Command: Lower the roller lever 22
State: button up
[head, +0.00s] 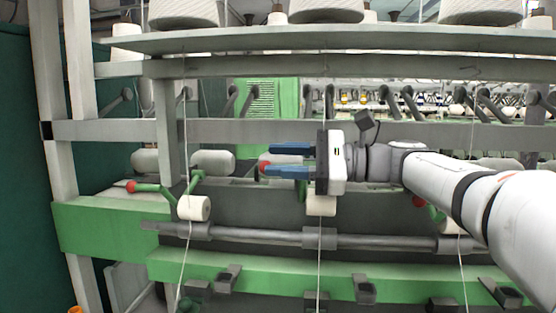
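A roller lever with a red knob (264,166) is in the middle of the head view. Its knob shows at the tip of my gripper's lower blue finger; I cannot tell whether they touch. Part of its green arm (302,190) shows below the fingers, and the rest is hidden. No number is readable on any lever, so I cannot tell which is 22. My gripper (268,159) points left, its two blue fingers apart one above the other. A pale roller shows behind the gap. A white roller (321,205) hangs just below the gripper body.
Another green lever with a red knob (131,187) and white roller (194,208) is at left. A third red knob (418,201) is at right, partly behind my arm. A grey shaft (270,236) runs below. A grey beam (250,130) and shelf (300,39) cross above. Thin threads hang down.

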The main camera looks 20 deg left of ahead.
jog(key=v, duration=0.7)
jog(key=shift+d+b, duration=0.25)
jog(key=shift+b, duration=0.05)
jog(key=shift+f, duration=0.1)
